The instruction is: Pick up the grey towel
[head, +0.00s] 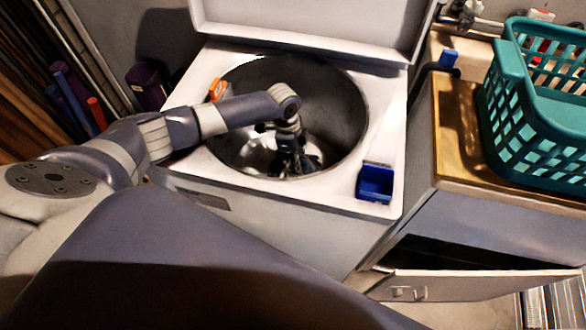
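My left arm comes in from the left and bends down into the open round drum (345,98) of a white top-loading washer (245,192). My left gripper (293,163) points down, low inside the drum. Its fingers are dark and small against the drum bottom, and I cannot tell whether they are open or shut or on anything. I cannot make out the grey towel for sure; the drum bottom is partly hidden by the gripper and the front rim. My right gripper is not in view.
The washer lid (310,25) stands raised behind. A blue container (375,184) sits on the front right of the washer top, and an orange item (216,90) on its left. A teal basket (520,140) stands on the wooden-topped cabinet (455,130) at right, above an open door (470,285).

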